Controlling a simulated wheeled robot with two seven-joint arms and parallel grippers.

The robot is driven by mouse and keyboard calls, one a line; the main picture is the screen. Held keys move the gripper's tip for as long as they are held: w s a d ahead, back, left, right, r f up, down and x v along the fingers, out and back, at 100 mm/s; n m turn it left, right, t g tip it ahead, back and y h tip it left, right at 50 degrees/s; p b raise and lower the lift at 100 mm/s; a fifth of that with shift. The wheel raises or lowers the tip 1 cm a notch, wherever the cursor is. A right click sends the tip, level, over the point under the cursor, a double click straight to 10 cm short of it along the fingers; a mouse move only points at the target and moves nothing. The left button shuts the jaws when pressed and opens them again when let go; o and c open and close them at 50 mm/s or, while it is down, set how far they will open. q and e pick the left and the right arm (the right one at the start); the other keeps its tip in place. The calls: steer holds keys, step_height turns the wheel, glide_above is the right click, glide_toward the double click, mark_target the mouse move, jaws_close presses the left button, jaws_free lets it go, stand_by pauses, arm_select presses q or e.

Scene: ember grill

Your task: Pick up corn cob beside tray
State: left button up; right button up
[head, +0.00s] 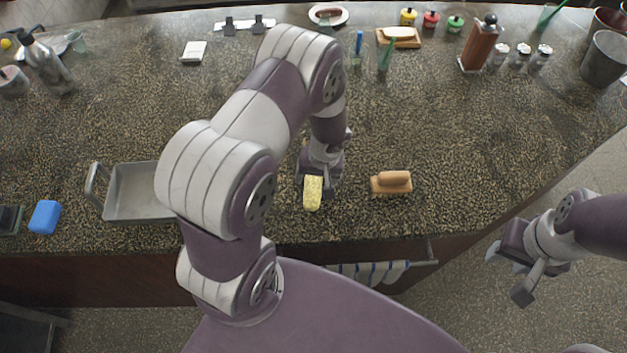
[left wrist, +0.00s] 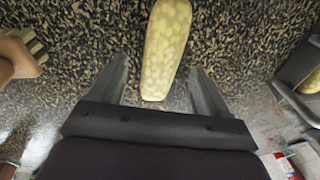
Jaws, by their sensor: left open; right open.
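A pale yellow corn cob (head: 313,196) lies on the speckled counter near its front edge, right of the metal tray (head: 135,192). My left gripper (head: 315,183) is over the cob, open. In the left wrist view the cob (left wrist: 166,40) lies between the two spread fingers of my left gripper (left wrist: 160,66), with gaps on both sides. The tray (left wrist: 292,60) shows at the right edge there, with another yellowish piece (left wrist: 312,84) in it. My left arm hides part of the tray in the head view. My right gripper (head: 517,272) is open and empty, off the counter's right side.
A wooden-handled brush (head: 391,184) lies right of the cob. A blue sponge (head: 45,217) lies left of the tray. A striped towel (head: 370,272) hangs on the front rail. Shakers, a pepper mill (head: 481,45) and small jars stand at the back. The counter's middle right is clear.

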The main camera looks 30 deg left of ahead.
mark_target(314, 181)
arm_select(q)
steer(key=f, duration=0.3)
steer(key=shift+w+a, duration=0.15)
steer(key=shift+a, duration=0.25)
steer(key=c, duration=1.3)
